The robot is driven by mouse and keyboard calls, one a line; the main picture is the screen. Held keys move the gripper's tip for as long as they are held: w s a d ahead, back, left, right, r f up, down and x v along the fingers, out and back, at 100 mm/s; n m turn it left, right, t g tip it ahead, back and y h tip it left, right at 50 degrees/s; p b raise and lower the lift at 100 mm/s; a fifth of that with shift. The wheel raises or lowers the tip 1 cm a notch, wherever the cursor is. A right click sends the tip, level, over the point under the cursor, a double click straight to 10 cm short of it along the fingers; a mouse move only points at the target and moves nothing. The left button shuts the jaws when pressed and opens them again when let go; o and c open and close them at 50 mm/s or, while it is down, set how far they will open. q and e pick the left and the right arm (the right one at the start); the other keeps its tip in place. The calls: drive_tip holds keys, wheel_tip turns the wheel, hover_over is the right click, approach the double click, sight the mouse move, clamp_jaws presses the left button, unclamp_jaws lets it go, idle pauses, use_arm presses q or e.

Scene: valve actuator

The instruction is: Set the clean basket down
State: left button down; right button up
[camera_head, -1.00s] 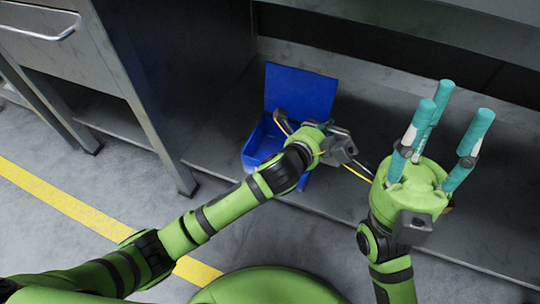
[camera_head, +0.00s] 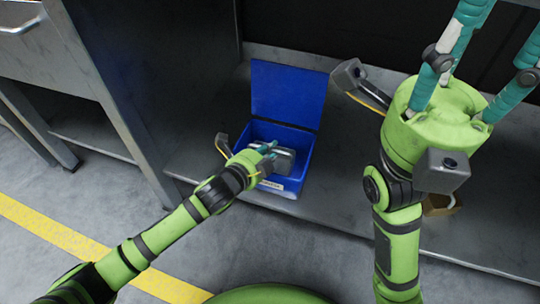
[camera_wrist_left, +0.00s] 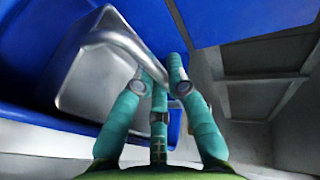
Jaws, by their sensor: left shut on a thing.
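A silver metal basket (camera_head: 287,158) with a bent handle is inside the open blue bin (camera_head: 311,175). I cannot tell whether it rests on the bin's floor. My left gripper (camera_head: 270,149) reaches into the bin from the left, its teal fingers at the basket's handle. The left wrist view shows the basket (camera_wrist_left: 85,85) tilted in that picture, and the teal fingers (camera_wrist_left: 163,82) are shut on its handle. My right gripper (camera_head: 492,52) is raised at the right, fingers pointing up and spread, tips partly out of frame, with nothing seen between them.
The blue lid (camera_head: 288,92) stands up behind the bin. The bin is on a grey shelf (camera_head: 340,211), with a metal cabinet (camera_head: 165,75) to its left. A small brown object (camera_head: 441,205) shows partly behind my right wrist. The shelf right of the bin is mostly clear.

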idle(0.3)
use_arm(q)
drive_tip(key=shift+f, duration=0.6)
